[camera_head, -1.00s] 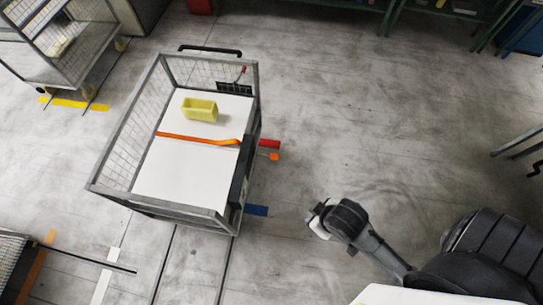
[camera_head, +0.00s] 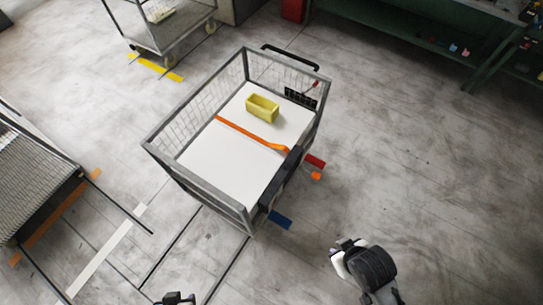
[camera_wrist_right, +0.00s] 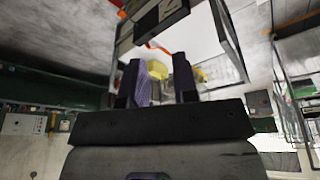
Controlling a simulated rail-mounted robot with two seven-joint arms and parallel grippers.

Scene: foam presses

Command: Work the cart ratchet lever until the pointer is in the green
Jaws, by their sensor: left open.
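The grey mesh cart (camera_head: 193,193) stands in the middle of the head view, with an orange strap (camera_head: 243,130) across its white load. The strap runs to the cart's right side, by a long dark panel (camera_head: 278,187). A red piece (camera_head: 315,161) and an orange piece (camera_head: 316,176) stick out there; I cannot tell which is the ratchet lever. No pointer or green zone is readable. My left gripper (camera_head: 178,298) is open at the bottom edge, mostly cut off, apart from the cart. My right gripper (camera_wrist_right: 158,82) has its fingers apart in the wrist view.
A yellow bin (camera_head: 262,107) sits on the load. A blue piece (camera_head: 280,220) juts from the cart's lower right. Another mesh cart (camera_head: 160,28) stands at the back left and a ribbed conveyor-like unit (camera_head: 35,180) at the left.

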